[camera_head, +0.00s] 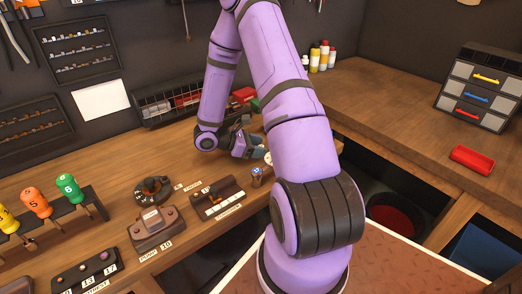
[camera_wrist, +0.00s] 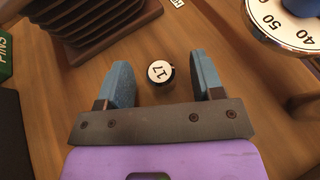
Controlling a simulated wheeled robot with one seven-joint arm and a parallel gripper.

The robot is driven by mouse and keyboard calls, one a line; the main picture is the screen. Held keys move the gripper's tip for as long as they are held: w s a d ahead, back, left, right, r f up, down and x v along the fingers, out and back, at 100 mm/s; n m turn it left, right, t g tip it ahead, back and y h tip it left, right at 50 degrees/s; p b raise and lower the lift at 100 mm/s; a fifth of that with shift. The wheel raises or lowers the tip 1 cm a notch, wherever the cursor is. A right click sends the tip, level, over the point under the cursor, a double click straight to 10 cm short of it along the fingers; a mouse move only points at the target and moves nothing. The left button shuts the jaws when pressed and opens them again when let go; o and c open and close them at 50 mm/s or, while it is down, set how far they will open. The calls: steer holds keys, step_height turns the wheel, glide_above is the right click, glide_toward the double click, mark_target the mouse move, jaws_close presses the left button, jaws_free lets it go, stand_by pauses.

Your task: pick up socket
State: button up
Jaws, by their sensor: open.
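A small round socket (camera_wrist: 161,72) with a white top marked 17 stands on the wooden bench in the wrist view. My gripper (camera_wrist: 164,82) is open, with one blue finger on each side of the socket. The socket lies between the fingers near their tips, with a visible gap on both sides, and nothing is held. In the head view my gripper (camera_head: 255,147) is low over the bench beyond my forearm. I cannot make out the socket there.
A white numbered dial (camera_wrist: 283,22) is close on the right in the wrist view. A dark ribbed holder (camera_wrist: 95,25) is at upper left, beside a green PINS label (camera_wrist: 4,55).

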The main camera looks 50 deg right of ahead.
steer(key=shift+s+d+f, duration=0.2)
steer(key=shift+s+d, duration=0.1)
steer(key=shift+d, duration=0.1)
steer(key=shift+c, duration=0.4)
steer(key=c, duration=0.9)
steer(key=shift+r, duration=0.15)
